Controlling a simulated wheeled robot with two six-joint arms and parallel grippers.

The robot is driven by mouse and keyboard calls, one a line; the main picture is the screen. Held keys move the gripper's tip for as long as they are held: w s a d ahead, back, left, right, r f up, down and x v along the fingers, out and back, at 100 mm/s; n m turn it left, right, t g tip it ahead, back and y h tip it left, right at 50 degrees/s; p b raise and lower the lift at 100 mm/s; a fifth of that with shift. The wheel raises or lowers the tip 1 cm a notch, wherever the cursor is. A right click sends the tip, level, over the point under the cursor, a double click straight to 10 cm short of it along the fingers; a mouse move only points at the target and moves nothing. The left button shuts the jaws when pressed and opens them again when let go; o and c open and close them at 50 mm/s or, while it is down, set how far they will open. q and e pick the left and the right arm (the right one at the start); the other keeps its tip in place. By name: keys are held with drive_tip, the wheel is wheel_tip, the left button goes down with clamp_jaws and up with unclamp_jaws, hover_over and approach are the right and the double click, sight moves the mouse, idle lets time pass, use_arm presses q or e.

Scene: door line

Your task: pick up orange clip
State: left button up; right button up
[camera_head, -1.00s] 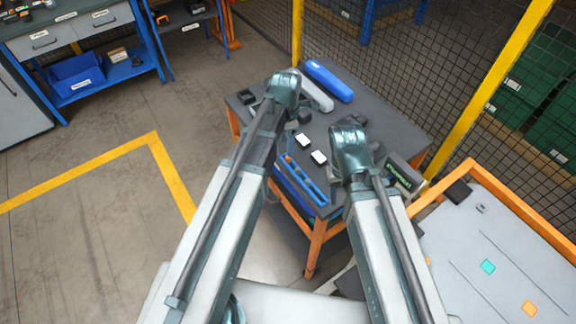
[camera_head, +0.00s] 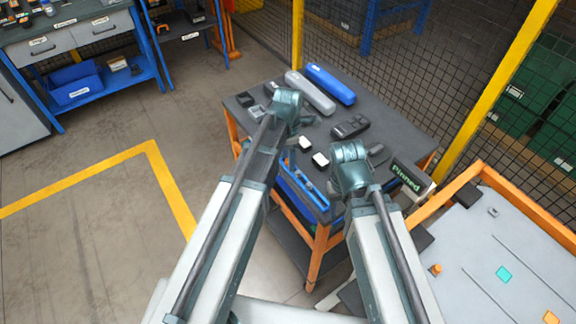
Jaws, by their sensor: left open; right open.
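My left gripper (camera_head: 287,104) is over the left part of the dark table; my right gripper (camera_head: 349,166) is over its front right part. Both are seen from above, their fingertips mostly hidden by the wrists, and nothing shows held in either. A small orange piece (camera_head: 436,269) stands on the grey panel right of my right arm; it may be the orange clip, but it is too small to be sure. A blue slotted rail (camera_head: 308,188) lies along the table's front edge between my arms.
The dark table (camera_head: 392,133) carries a blue case (camera_head: 330,85), a grey case (camera_head: 310,93), a dark device (camera_head: 350,127) and small white-topped blocks (camera_head: 320,160). A labelled box (camera_head: 410,177) stands at its right edge. An orange-framed grey panel (camera_head: 478,250) is at right; mesh fencing is behind.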

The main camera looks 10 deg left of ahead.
use_arm(q)
clamp_jaws()
drive_tip(key=shift+a+r, duration=0.1)
drive_tip(key=shift+r, duration=0.05)
use_arm(e)
drive_tip(key=shift+r, duration=0.2)
